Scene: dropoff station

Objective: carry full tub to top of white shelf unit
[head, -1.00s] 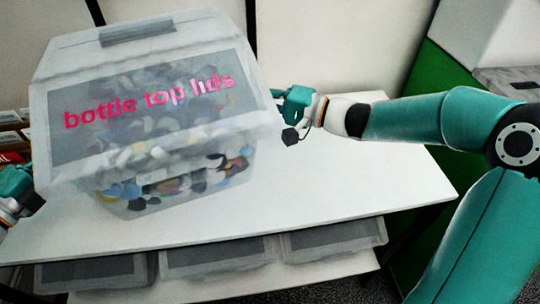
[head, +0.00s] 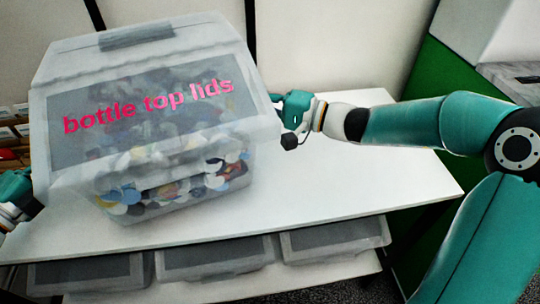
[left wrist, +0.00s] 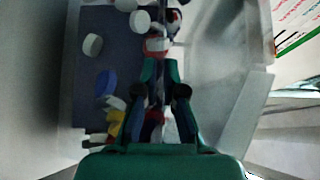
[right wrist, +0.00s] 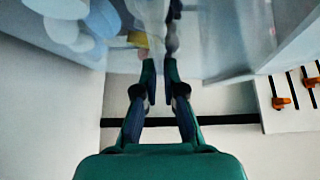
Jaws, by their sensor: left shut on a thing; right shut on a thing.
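The full tub (head: 150,170) is a clear box with a grey-panelled lid, marked "bottle top lids" in pink. Many coloured caps show through its walls. It is over the white top (head: 340,185) of the shelf unit; whether its base touches the top I cannot tell. My right gripper (head: 280,100) is shut on the tub's right side; the tub also shows in the right wrist view (right wrist: 110,40). My left gripper (head: 25,185) is shut on the tub's left side, partly cut off by the picture edge; the tub fills the left wrist view (left wrist: 215,60).
Several grey-lidded bins (head: 215,258) stand on the shelf below the white top. The top is bare to the right of the tub. A wall is behind, with a green panel (head: 440,75) at the right. Small racks (head: 12,130) show at the far left.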

